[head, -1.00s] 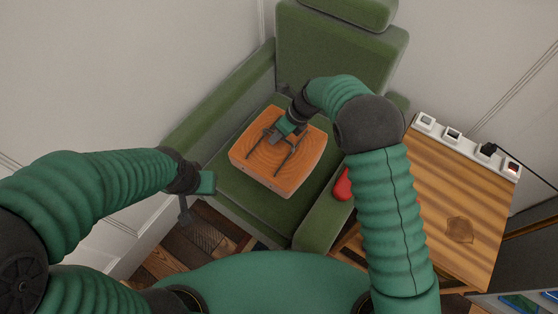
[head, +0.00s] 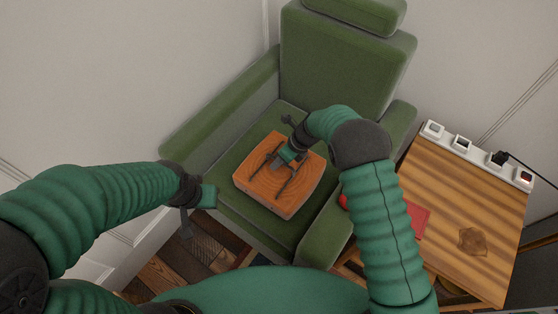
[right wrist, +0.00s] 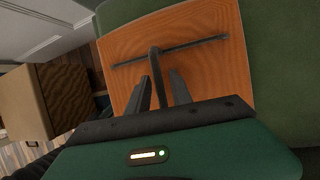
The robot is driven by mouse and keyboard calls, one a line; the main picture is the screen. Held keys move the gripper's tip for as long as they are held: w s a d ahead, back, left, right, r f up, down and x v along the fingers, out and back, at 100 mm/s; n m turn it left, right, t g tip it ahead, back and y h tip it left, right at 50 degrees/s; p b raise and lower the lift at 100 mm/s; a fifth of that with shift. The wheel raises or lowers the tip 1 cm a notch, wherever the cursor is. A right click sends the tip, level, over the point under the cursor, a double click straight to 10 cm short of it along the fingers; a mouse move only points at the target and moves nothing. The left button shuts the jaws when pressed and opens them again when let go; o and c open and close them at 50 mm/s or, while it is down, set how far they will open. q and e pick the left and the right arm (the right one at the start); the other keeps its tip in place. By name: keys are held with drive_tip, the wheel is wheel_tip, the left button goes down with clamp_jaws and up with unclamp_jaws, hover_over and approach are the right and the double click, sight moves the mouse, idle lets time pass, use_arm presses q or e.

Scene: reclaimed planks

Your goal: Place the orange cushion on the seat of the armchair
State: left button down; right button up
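The orange cushion (head: 262,197) is a squarish block with wood-like grain and dark bars across its top. It lies over the seat of the green armchair (head: 232,190); I cannot tell whether it touches the seat. My right gripper (head: 273,168) is above its middle. In the right wrist view the cushion (right wrist: 205,70) fills the centre, and the right fingers (right wrist: 160,92) flank a dark stem on its top, seemingly gripping it. My left gripper (head: 192,215) is left of the seat front, apart from the cushion; its finger opening is unclear.
A wooden side table (head: 440,265) stands right of the armchair, with a white power strip (head: 478,153), a brown patch (head: 473,241) and a red item (head: 419,217) partly behind my right arm. The armchair's armrests (head: 222,105) rise beside the seat. Plank floor (head: 195,262) shows at front left.

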drive_tip(key=shift+o, duration=0.2)
drive_tip(key=shift+d, duration=0.15)
drive_tip(key=shift+r, duration=0.15)
drive_tip(key=w+p+v, duration=0.1)
drive_tip(key=p+v, duration=0.3)
drive_tip(key=v, duration=0.8)
drive_tip(key=s+d+r+n+t+h, duration=0.1)
drive_tip(key=s+d+r+n, duration=0.3)
drive_tip(key=s+d+n, duration=0.4)
drive_tip(key=s+d+r+n+t+h, duration=0.1)
drive_tip(key=s+d+r+n+h, duration=0.2)
drive_tip(key=s+d+n, duration=0.5)
drive_tip(key=s+n+h, duration=0.1)
drive_tip(key=s+n, duration=0.5)
drive_tip(key=n, duration=0.3)
drive_tip(key=shift+s+r, duration=0.3)
drive_tip(key=shift+r, duration=0.1)
